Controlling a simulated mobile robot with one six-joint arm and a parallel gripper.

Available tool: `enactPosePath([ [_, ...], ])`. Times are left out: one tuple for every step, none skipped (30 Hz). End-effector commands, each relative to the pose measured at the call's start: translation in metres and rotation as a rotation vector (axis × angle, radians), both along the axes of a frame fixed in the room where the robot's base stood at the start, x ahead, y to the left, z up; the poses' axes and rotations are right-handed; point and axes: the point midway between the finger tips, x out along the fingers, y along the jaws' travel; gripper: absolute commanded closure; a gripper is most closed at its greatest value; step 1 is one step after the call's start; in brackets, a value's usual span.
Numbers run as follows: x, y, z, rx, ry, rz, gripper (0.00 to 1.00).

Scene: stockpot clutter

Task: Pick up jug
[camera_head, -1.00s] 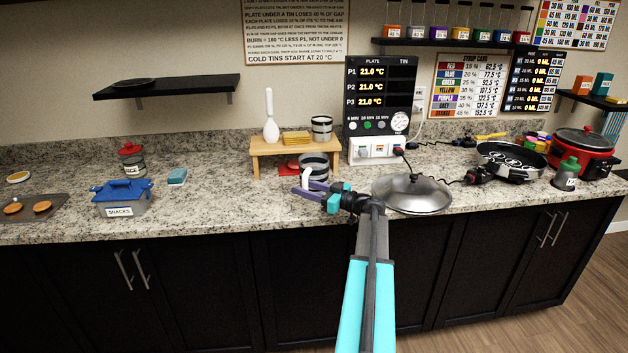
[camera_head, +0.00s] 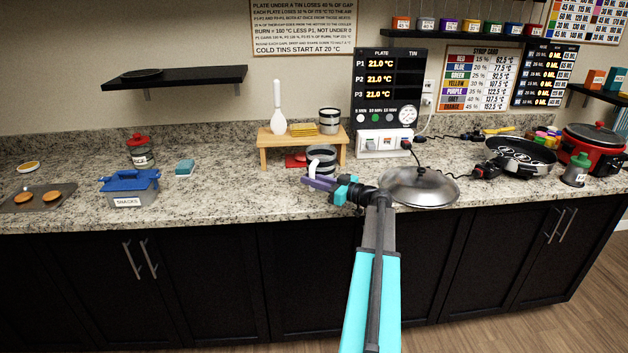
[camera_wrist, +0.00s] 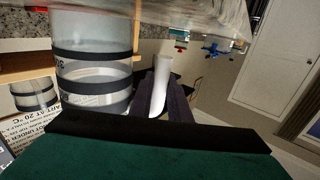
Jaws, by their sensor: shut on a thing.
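The jug (camera_head: 322,160) is a pale grey cylinder with dark bands and a white handle. It stands upright on the counter in front of the small wooden stand, and any gap beneath it cannot be made out. My gripper (camera_head: 318,184) is at its near side, with purple fingers shut on the white handle. In the wrist view the jug (camera_wrist: 92,65) fills the left side, and its handle (camera_wrist: 161,80) lies between the fingers (camera_wrist: 165,97). The fingers hide part of the handle.
A metal lid (camera_head: 420,188) lies close right of my gripper.

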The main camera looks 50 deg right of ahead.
Motion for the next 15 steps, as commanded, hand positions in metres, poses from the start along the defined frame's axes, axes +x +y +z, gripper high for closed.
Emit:
enactPosePath([
  [0.0, 0.0, 0.002, -0.002, -0.002, 0.0, 1.0],
  [0.0, 0.0, 0.003, -0.002, -0.002, 0.0, 1.0],
  [0.0, 0.0, 0.004, -0.002, -0.002, 0.0, 1.0],
  [0.0, 0.0, 0.004, -0.002, -0.003, 0.0, 1.0],
  [0.0, 0.0, 0.005, -0.002, -0.004, 0.0, 1.0],
  [0.0, 0.0, 0.007, -0.002, -0.004, 0.0, 1.0],
  [0.0, 0.0, 0.008, -0.002, -0.004, 0.0, 1.0],
  [0.0, 0.0, 0.009, -0.002, -0.004, 0.0, 1.0],
  [0.0, 0.0, 0.011, -0.002, -0.004, 0.0, 1.0],
  [0.0, 0.0, 0.012, -0.002, -0.004, 0.0, 1.0],
  [0.0, 0.0, 0.013, -0.002, -0.004, 0.0, 1.0],
  [0.0, 0.0, 0.015, -0.001, -0.003, 0.0, 1.0],
  [0.0, 0.0, 0.017, -0.001, -0.003, 0.0, 1.0],
  [0.0, 0.0, 0.018, -0.002, -0.004, 0.0, 1.0],
  [0.0, 0.0, 0.021, -0.002, -0.004, 0.0, 1.0],
])
